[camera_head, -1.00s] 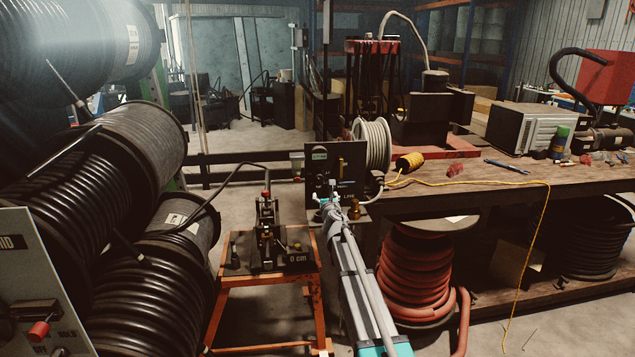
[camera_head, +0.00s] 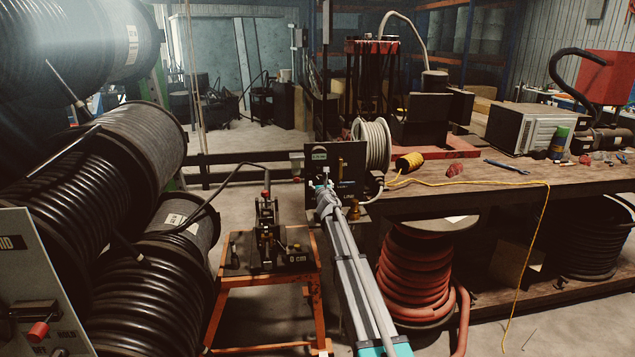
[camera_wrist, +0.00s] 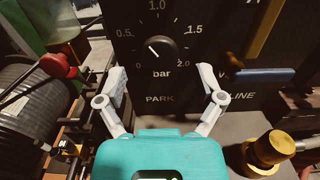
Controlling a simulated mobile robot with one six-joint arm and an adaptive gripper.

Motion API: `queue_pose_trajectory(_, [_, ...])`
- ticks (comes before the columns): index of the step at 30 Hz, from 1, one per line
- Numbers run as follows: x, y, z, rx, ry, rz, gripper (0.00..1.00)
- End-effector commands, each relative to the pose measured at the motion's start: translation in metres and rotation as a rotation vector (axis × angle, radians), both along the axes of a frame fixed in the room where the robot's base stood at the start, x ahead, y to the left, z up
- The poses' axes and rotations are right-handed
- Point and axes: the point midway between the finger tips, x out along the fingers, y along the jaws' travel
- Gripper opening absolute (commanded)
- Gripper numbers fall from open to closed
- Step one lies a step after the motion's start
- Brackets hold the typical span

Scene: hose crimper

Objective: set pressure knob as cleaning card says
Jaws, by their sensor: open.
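The pressure knob (camera_wrist: 160,49) is a round black dial on a dark panel (camera_wrist: 118,18), with a scale from 0 to 2.0 bar. Its white pointer line leans to the upper left, toward the 0.5 side. My gripper (camera_wrist: 162,72) is open in the wrist view, one pale finger on each side below the knob, holding nothing. In the head view my gripper (camera_head: 326,188) is in front of the panel (camera_head: 350,155) and hides part of it; the knob cannot be made out there. I cannot identify a cleaning card in either view.
A blue-handled lever (camera_wrist: 262,75) and a brass fitting (camera_wrist: 268,150) are right of my gripper. A red-knobbed lever (camera_wrist: 58,66) is at left. An orange stand (camera_head: 265,275) with a small press and a workbench (camera_head: 450,192) flank the panel.

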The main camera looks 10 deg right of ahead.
Motion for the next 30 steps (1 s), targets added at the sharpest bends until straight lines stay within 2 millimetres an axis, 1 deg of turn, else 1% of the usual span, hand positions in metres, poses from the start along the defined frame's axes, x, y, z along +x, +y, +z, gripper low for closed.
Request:
queue_pose_trajectory(1, [0.01,0.0,0.0,0.0,0.0,0.0,0.87])
queue_pose_trajectory(7, [0.027,0.0,0.0,0.0,0.0,0.0,0.87])
queue_pose_trajectory(12, [0.032,0.0,0.0,0.001,0.0,0.0,0.87])
queue_pose_trajectory(20, [0.032,0.0,0.0,0.0,0.0,0.0,0.87])
queue_pose_trajectory(21, [0.032,0.0,0.0,0.0,0.0,0.0,0.85])
queue_pose_trajectory(29, [0.032,0.0,0.0,0.0,0.0,0.0,0.37])
queue_pose_trajectory(30, [0.032,0.0,0.0,0.0,0.0,0.0,0.29])
